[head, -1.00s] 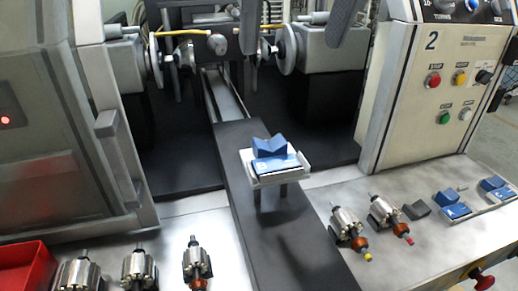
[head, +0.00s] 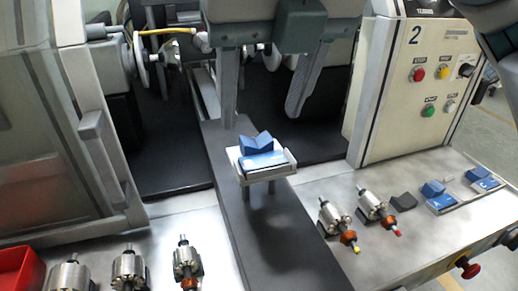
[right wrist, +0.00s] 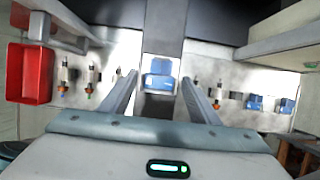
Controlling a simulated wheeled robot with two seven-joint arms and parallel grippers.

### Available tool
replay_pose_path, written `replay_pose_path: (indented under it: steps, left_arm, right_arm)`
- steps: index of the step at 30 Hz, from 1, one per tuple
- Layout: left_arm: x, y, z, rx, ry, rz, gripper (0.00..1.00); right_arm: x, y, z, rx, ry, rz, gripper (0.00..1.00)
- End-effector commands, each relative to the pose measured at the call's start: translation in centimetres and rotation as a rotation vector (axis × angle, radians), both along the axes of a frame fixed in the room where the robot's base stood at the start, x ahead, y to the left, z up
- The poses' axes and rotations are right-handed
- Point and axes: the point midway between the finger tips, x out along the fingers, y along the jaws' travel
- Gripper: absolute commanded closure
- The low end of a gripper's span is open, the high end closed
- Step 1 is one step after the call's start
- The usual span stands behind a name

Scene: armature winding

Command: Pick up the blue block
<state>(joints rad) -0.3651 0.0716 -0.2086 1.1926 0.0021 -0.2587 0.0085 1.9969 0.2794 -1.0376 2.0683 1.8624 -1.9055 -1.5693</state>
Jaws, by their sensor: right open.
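A blue block (head: 257,143) with a V-shaped notch sits on a small pale stand (head: 268,178), above a flat blue labelled piece (head: 263,160). The stand is on the dark central rail. In the right wrist view the blue block (right wrist: 161,66) shows between the fingers, farther out than the fingertips. My right gripper (head: 262,116) is open and empty, pointing down, its two long grey fingers above and behind the block. It appears apart from the block. In the right wrist view the gripper (right wrist: 160,77) is spread wide. My left gripper does not show.
Several motor armatures (head: 187,262) stand on the bench left and right of the rail (head: 272,240). More blue pieces (head: 433,189) lie at the right. A red bin (head: 18,270) is at the lower left. A control panel (head: 428,75) stands at the right, the winding machine behind.

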Motion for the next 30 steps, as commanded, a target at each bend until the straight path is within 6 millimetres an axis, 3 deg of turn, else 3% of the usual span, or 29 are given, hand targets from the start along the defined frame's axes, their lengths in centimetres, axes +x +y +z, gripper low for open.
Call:
replay_pose_path:
  steps: [5,17,30]
  left_arm:
    - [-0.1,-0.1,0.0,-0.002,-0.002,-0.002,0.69]
    - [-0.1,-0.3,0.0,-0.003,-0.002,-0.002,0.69]
    - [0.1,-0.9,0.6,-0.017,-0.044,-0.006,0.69]
  right_arm:
    - [0.4,0.1,-1.0,-0.001,0.0,0.0,0.44]
    - [0.5,0.1,-1.3,-0.001,0.0,0.0,0.44]
    - [2.2,0.5,-5.6,0.0,0.001,0.0,0.44]
